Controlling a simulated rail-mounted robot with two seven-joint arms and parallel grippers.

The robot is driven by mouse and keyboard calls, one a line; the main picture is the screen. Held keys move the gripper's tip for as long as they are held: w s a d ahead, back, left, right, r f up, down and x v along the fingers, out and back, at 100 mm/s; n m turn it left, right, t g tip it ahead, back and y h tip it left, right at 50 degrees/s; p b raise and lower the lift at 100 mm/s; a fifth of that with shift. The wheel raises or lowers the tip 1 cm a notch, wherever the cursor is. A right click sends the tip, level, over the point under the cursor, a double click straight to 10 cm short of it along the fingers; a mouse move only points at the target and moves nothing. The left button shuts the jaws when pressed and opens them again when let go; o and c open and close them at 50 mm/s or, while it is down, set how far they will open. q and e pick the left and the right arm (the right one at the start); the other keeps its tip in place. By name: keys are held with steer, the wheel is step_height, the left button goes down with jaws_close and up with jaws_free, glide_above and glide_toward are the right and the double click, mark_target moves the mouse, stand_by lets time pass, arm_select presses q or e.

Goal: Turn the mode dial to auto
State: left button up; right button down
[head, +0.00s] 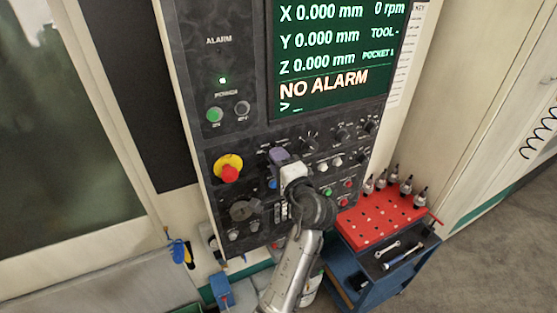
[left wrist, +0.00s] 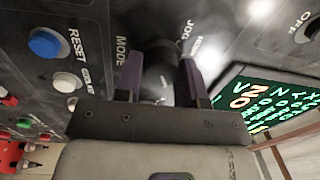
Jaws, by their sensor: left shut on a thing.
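The mode dial (left wrist: 160,78) is a dark round knob on the control panel, beside the printed words MODE and JOG in the left wrist view. My left gripper (left wrist: 158,82) has its purple fingers on both sides of the dial and is shut on it. In the head view my left gripper (head: 279,157) is against the middle of the panel and hides the dial. I cannot tell which label the dial points to, and glare washes out part of the lettering. My right gripper is in neither view.
A blue RESET button (left wrist: 46,43) sits close to the dial. A red emergency stop (head: 229,170) on yellow is to the left in the head view. The screen (head: 335,50) above reads NO ALARM. A red tool tray (head: 380,219) on a blue cart stands right.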

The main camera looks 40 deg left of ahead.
mark_target(273, 139)
arm_select(q)
steer(key=o, duration=0.9)
steer(key=shift+r, duration=0.1)
steer(key=shift+r, duration=0.25)
steer(key=shift+o, duration=1.4)
steer(key=r+b, duration=0.1)
steer(key=r, duration=0.1)
steer(key=d+r, duration=0.1)
steer(key=shift+s+r+b, duration=0.1)
steer(key=shift+r+b, duration=0.3)
steer(key=d+r+b, duration=0.1)
steer(key=d+r, duration=0.1)
steer(key=d, duration=0.1)
steer(key=d+r+b, duration=0.1)
steer(key=d+r, duration=0.1)
steer(key=d, duration=0.2)
steer(key=d+r+b, duration=0.1)
steer(key=d+r, duration=0.1)
steer(key=d, duration=0.1)
steer(key=shift+d+r, duration=0.3)
steer(key=shift+d, duration=0.05)
steer(key=shift+c, duration=1.3)
